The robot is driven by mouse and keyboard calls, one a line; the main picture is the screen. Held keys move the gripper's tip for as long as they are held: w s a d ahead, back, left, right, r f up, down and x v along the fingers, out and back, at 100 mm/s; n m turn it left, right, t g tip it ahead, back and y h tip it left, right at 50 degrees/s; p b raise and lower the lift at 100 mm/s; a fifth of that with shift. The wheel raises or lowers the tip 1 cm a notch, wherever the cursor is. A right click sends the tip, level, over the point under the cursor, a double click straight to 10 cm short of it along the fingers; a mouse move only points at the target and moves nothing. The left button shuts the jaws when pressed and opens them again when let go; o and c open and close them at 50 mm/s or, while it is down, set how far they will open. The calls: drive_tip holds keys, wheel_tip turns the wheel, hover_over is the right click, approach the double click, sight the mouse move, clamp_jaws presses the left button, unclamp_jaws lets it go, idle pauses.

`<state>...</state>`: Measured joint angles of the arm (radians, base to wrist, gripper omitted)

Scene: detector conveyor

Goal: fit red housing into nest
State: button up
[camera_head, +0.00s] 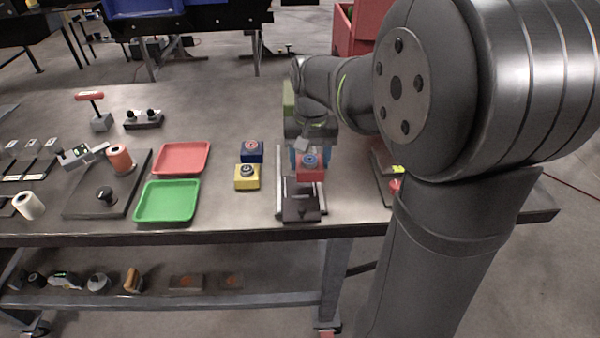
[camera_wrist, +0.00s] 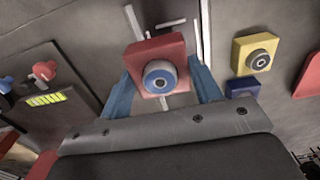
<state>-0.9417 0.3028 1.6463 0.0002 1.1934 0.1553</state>
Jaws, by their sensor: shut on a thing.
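The red housing (camera_head: 310,168) is a square red block with a round blue and grey piece on its face. In the wrist view the housing (camera_wrist: 159,64) sits between the two blue fingers of my gripper (camera_wrist: 163,90), which is shut on it. In the head view my gripper (camera_head: 309,158) is over the metal fixture (camera_head: 302,208) with rails near the front edge of the table. That fixture appears to be the nest; the housing hides part of it. I cannot tell whether the housing touches it.
A yellow housing (camera_head: 247,178) and a dark blue housing (camera_head: 252,151) stand left of the fixture. A green tray (camera_head: 168,216) and a red tray (camera_head: 181,172) lie farther left. A panel with a red knob (camera_wrist: 45,70) is on the other side. Bare table lies between.

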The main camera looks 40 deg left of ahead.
sight(300, 161)
drive_tip(key=shift+s+a+f, duration=0.25)
drive_tip(key=shift+a+f, duration=0.15)
drive_tip(key=shift+a, duration=0.2)
drive_tip(key=shift+s+a+f, duration=0.25)
drive_tip(key=shift+a+f, duration=0.1)
drive_tip(key=shift+a, duration=0.2)
drive_tip(key=shift+f, duration=1.95)
drive_tip(key=shift+f, duration=0.1)
drive_tip(key=o, duration=1.2)
drive_tip(key=shift+f, duration=0.1)
drive_tip(key=shift+o, duration=0.2)
wheel_tip(300, 161, up, 12)
drive_tip(key=shift+r, duration=0.2)
drive_tip(key=shift+f, duration=0.1)
